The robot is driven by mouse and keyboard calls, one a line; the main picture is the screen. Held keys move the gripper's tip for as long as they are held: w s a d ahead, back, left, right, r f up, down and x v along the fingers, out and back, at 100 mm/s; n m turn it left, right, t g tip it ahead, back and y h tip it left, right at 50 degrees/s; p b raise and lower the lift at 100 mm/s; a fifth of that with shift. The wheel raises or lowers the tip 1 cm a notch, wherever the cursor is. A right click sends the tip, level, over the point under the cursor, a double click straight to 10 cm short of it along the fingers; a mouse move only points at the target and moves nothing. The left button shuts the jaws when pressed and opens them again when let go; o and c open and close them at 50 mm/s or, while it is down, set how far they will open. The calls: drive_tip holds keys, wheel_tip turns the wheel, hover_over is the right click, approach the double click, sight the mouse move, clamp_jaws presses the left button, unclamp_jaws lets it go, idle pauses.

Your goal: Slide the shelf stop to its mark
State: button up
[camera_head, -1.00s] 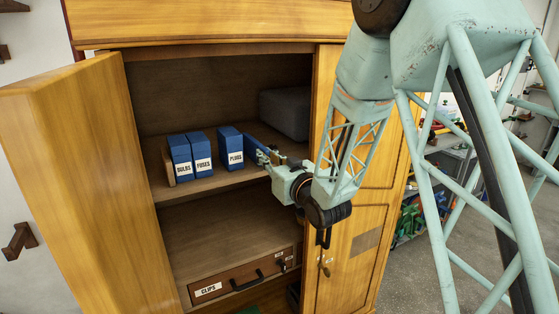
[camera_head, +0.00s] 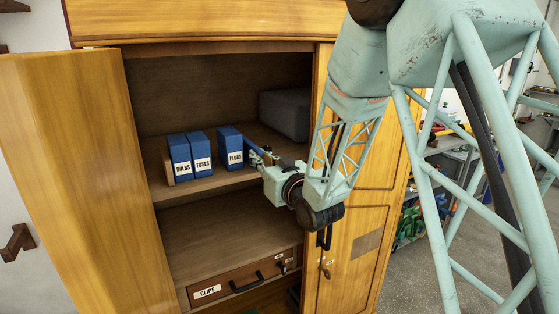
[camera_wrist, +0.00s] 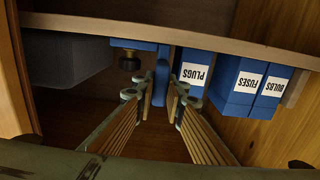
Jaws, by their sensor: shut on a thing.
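The shelf stop (camera_wrist: 162,72) is a blue piece with an upright tab and a dark round knob (camera_wrist: 130,61) beside it, on the cupboard's upper shelf. In the wrist view, which is upside down, my gripper (camera_wrist: 162,92) is shut on the blue tab. In the head view my gripper (camera_head: 262,160) reaches in from the right and hides most of the stop, whose blue shows just right of the PLUGS box (camera_head: 230,147). Whether stop and box touch is unclear. I cannot make out a mark.
The FUSES box (camera_head: 201,150) and BULBS box (camera_head: 179,155) stand left of the PLUGS box. A grey block (camera_head: 285,115) lies at the shelf's back right. The left door (camera_head: 75,170) stands open. A CLIPS drawer (camera_head: 235,282) is below.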

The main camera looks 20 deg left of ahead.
drive_tip(key=shift+s+a+b, duration=0.95)
drive_tip(key=shift+s+a, duration=0.05)
drive_tip(key=shift+s, duration=0.05)
drive_tip(key=shift+s+a, duration=0.2)
drive_tip(key=shift+s, duration=0.05)
drive_tip(key=shift+s+a+b, duration=1)
drive_tip(key=shift+s+b, duration=0.05)
drive_tip(key=shift+b, duration=0.1)
drive_tip(key=o, duration=0.8)
drive_tip(key=shift+o, duration=0.6)
drive_tip(key=v, duration=1.2)
